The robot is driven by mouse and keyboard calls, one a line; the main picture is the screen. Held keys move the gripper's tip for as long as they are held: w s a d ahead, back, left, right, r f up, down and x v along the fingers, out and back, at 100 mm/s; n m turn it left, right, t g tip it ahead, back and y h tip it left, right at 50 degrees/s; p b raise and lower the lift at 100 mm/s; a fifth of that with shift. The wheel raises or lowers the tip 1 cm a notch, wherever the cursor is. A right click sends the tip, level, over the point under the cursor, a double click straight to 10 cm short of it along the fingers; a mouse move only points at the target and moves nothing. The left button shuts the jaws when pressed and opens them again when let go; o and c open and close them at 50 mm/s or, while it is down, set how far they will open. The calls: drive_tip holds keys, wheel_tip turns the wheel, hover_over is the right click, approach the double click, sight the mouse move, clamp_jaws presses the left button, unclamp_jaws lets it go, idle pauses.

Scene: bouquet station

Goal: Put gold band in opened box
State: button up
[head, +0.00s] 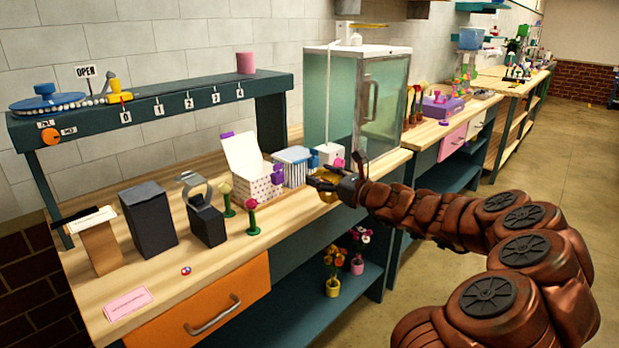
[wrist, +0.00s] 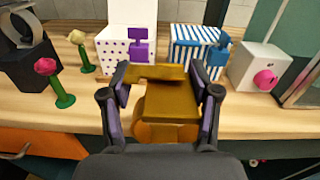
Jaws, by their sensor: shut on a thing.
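The gold band (wrist: 172,105) is between the two fingers of my gripper (wrist: 160,76), which is shut on it. In the head view the gold band (head: 328,197) shows at the end of my gripper (head: 325,184), in front of the bench's front edge. The opened box (head: 258,190) is white with purple dots, and its lid stands up at the back. It sits on the bench to the left of my gripper. In the wrist view the opened box (wrist: 116,52) is beyond the band, up and left, with a purple clasp on its front. Its inside is mostly hidden.
A blue-striped box (head: 293,160) stands right of the opened box, then a white box with a pink knob (wrist: 258,68). Two flower stems (head: 252,218), a dark stand (head: 207,222) and a dark box (head: 148,222) stand left. A glass cabinet (head: 345,100) is behind.

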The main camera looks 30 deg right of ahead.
drive_tip(key=shift+w+d+f+p, duration=0.15)
drive_tip(key=shift+w+d+f, duration=0.15)
drive_tip(key=shift+w+f, duration=0.75)
drive_tip(key=shift+w+d+f+p, duration=0.1)
drive_tip(key=shift+w+d+f, duration=0.25)
drive_tip(key=shift+w, duration=1.25)
drive_tip(key=shift+w+d+f+p, duration=0.2)
drive_tip(key=shift+w+f, duration=0.55)
drive_tip(key=shift+w, duration=0.6)
drive_tip(key=shift+f, duration=0.1)
drive_tip(key=o, duration=1.2)
drive_tip(key=shift+c, duration=0.2)
drive_tip(key=shift+s+d, duration=0.1)
drive_tip(key=shift+s, duration=0.05)
drive_tip(key=v, duration=1.1)
drive_tip(key=shift+s+b, duration=0.3)
drive_tip(key=shift+b, duration=0.15)
